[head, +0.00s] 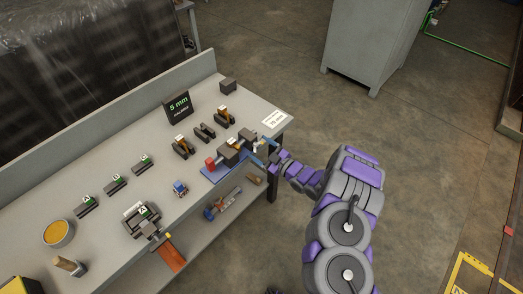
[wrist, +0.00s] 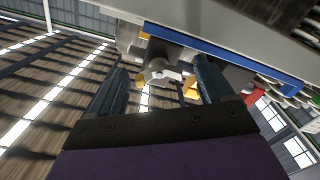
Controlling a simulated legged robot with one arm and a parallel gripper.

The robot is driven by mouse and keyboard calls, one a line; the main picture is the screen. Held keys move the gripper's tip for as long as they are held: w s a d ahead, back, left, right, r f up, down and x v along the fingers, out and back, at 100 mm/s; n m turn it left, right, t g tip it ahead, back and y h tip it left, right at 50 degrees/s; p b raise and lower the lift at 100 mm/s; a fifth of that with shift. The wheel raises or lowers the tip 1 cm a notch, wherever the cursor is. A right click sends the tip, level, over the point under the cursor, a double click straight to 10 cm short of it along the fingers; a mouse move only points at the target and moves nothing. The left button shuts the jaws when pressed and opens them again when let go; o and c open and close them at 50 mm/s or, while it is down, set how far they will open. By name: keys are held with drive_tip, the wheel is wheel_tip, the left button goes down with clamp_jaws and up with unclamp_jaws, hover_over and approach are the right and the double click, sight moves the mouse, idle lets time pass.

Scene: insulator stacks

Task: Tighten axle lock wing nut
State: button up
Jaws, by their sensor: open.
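In the wrist view my gripper (wrist: 158,82) is open, one dark finger on each side of a pale grey, lobed part (wrist: 160,72) that looks like the wing nut. The part sits between the fingers with a gap on both sides. Yellow pieces (wrist: 191,88) show behind it, and a blue plate (wrist: 220,46) runs above. In the head view my gripper (head: 264,154) is at the right end of the fixture, which has a blue base (head: 215,173), dark grey blocks (head: 229,153) and a red block (head: 210,163). The wing nut is too small to make out clearly there.
The fixture stands near the front edge of a grey workbench (head: 95,185). Several small clamp-like parts (head: 182,147), a black "5 mm" sign (head: 177,106) and a vise-like block (head: 141,218) are on the bench. Tools lie on a lower shelf (head: 235,205).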

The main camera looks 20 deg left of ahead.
drive_tip(key=c, duration=1)
drive_tip(key=shift+c, duration=0.2)
drive_tip(key=shift+m+p, duration=1.55)
drive_tip(key=shift+m, duration=1.15)
